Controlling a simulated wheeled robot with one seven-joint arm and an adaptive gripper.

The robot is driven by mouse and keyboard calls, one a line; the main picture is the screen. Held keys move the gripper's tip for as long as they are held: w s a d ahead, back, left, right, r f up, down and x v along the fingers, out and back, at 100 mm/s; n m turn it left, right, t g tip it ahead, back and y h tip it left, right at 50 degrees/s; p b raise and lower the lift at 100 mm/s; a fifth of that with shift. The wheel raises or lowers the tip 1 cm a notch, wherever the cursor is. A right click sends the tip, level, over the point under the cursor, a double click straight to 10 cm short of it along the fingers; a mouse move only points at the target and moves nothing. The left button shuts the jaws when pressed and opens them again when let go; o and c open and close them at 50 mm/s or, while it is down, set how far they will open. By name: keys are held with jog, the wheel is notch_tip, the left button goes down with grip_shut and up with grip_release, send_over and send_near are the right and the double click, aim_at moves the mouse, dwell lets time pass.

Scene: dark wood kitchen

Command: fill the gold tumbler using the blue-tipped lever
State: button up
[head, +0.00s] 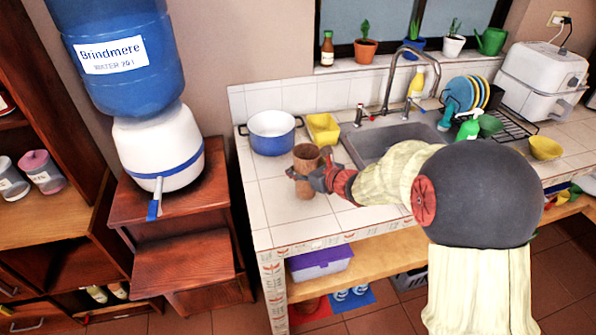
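A brownish-gold tumbler (305,187) stands upright near the left end of the white tiled counter. My gripper (308,172) reaches it from the right, with its fingers around the tumbler's middle. Whether the fingers press on it or stand a little apart cannot be told. The tumbler's inside is hard to make out. The blue-tipped lever (154,209) hangs at the front of a white water dispenser (160,149), at the left. The dispenser carries a large blue bottle (120,90) labelled Brindmere.
The dispenser stands on a stepped red-brown wooden stand (185,258), with a gap before the counter (280,226). A blue and white pot (271,138) and a yellow container (323,131) stand behind the tumbler. The sink (385,137) lies to the right. The counter's front left corner is clear.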

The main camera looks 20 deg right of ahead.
jog(key=shift+f, duration=0.1)
jog(key=shift+f, duration=0.15)
jog(key=o, duration=1.8)
